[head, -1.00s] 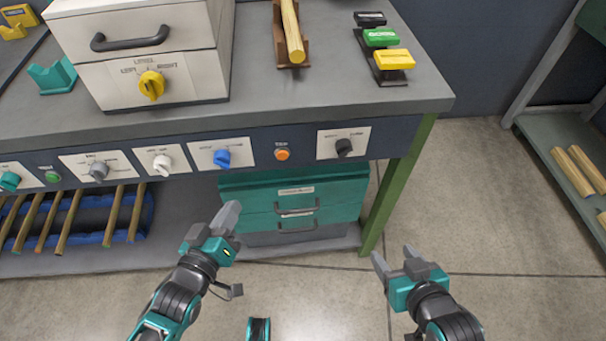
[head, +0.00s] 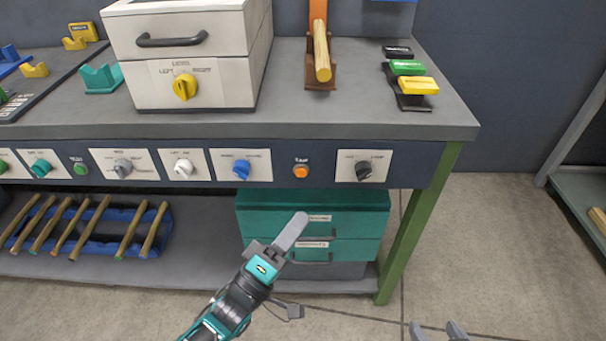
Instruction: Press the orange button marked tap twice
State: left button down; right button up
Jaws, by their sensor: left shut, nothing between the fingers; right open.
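The orange button (head: 301,171) sits on the dark front panel of the workbench, between the blue knob and the black knob. A small label above it is too small to read surely. My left gripper (head: 292,231) is shut and empty, below the button and apart from it, in front of the teal drawers. Its fingers point up and to the right. My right gripper (head: 437,329) is open at the bottom edge, with only its fingertips in view, well below and right of the button.
A blue knob (head: 242,169) and a black knob (head: 364,170) flank the button. A green button (head: 80,168) is further left. Teal drawers (head: 352,215) stand under the bench beside a green leg (head: 418,225). The space before the panel is clear.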

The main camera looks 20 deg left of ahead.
pick_arm(q)
jog(key=shift+w, duration=0.1)
jog(key=b, duration=0.4)
send_near(301, 172)
jog(key=w+d+r, duration=0.3)
jog(key=w+d, duration=0.1)
jog(key=shift+d, duration=0.15)
dwell(1.6)
jog(key=shift+w, duration=0.35)
jog(key=shift+w, duration=0.35)
dwell(0.5)
jog(key=shift+s, duration=0.1)
jog(key=shift+s+p, duration=0.45)
jog(key=shift+s, duration=0.25)
